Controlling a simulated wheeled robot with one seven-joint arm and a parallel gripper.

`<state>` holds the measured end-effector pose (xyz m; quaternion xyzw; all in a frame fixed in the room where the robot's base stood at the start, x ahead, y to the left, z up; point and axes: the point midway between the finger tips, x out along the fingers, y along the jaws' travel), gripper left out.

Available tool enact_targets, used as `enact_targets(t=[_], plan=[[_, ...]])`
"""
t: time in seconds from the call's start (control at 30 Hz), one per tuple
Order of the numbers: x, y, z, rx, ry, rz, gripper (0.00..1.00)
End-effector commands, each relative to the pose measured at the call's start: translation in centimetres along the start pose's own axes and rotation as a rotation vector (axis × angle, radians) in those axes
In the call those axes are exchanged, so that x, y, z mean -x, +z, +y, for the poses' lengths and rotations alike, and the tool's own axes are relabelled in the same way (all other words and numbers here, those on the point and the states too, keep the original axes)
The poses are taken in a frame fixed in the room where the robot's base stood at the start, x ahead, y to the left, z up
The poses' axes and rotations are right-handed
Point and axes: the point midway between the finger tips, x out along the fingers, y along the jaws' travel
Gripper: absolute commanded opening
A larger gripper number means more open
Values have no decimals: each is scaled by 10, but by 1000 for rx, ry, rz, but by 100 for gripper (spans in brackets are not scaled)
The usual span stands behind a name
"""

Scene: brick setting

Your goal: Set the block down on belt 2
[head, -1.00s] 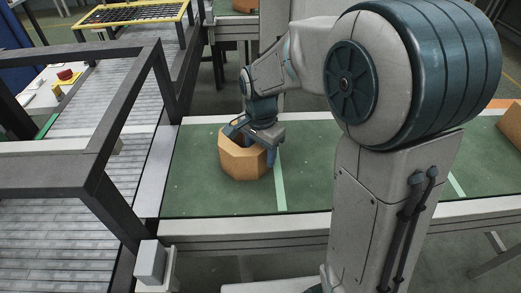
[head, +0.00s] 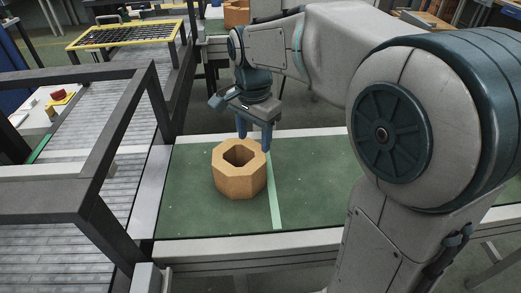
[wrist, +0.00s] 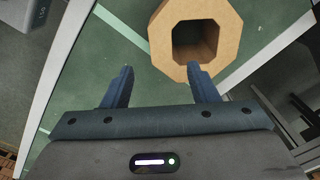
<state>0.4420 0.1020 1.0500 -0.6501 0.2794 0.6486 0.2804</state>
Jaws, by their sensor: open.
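The block (head: 239,181) is an orange-brown octagonal ring with a hole through its middle. It sits upright on the green belt (head: 190,215), left of a pale stripe. My gripper (head: 255,143) is open and empty, raised above and behind the block in the head view. In the wrist view the block (wrist: 160,32) lies beyond the fingertips, and my gripper (wrist: 160,72) has its two blue fingers spread apart. The right finger's tip overlaps the block's lower edge in that picture, but the fingers hold nothing. No belt number is readable.
A grey roller conveyor (head: 100,140) with a dark frame (head: 150,100) runs along the left. A yellow-edged grid (head: 125,35) lies at its far end. Another orange-brown block (head: 236,14) is in the back. Green belt around the block is clear.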

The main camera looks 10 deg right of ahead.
Motion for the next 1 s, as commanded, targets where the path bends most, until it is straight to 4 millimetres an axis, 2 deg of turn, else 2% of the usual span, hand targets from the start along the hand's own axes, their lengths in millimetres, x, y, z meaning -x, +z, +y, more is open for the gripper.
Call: enact_targets(t=[0.13,0.27,0.4,0.5,0.6,0.77,1.0], plan=[[2,-1,23,81,-22,15,54],[-3,1,66,250,-59,54,54],[-17,9,114,463,-90,116,54],[-29,16,142,597,-98,158,54],[-39,22,161,697,-100,193,54],[-48,27,175,781,-97,220,54],[-49,27,176,793,-96,223,54]])
